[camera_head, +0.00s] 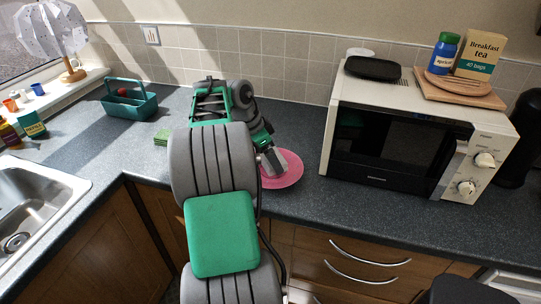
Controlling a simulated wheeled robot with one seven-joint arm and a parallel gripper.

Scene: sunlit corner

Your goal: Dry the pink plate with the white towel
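The pink plate (291,180) lies on the dark countertop, left of the microwave. My arm covers its left side. My gripper (274,163) points down over the plate, at or just above its surface. A pale grey-white shape shows at the gripper's end over the plate. I cannot tell whether it is the fingers or a bit of the white towel. No white towel can be made out clearly elsewhere. Whether the fingers are open or shut cannot be seen.
A white microwave (455,123) stands right of the plate, with a black dish (373,68), a wooden board (425,90), a blue jar and a tea box on top. A green caddy (130,104), green sponge (161,138) and sink (35,200) are at left.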

